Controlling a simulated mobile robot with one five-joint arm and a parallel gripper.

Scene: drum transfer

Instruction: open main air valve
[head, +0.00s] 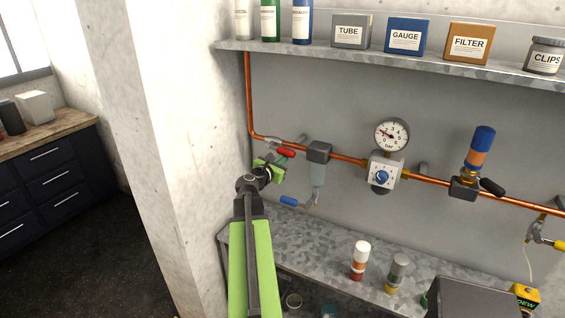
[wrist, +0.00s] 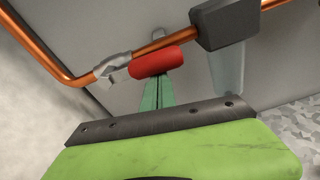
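The main air valve's red handle (head: 285,152) lies along the copper pipe at the left, with its grey metal valve body to its left. In the wrist view the red handle (wrist: 156,62) points right and slightly up from the metal valve body (wrist: 113,68). My gripper (head: 272,163) is at the handle in the head view. The fingertips are partly hidden by the handle, so contact and grip are unclear.
Right of the handle are a grey filter unit (head: 318,152), a blue-handled drain valve (head: 289,201), a regulator (head: 383,172) with a gauge (head: 392,134), and a black-handled valve (head: 491,186). A shelf (head: 330,52) runs above. A white pillar (head: 175,130) stands close left.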

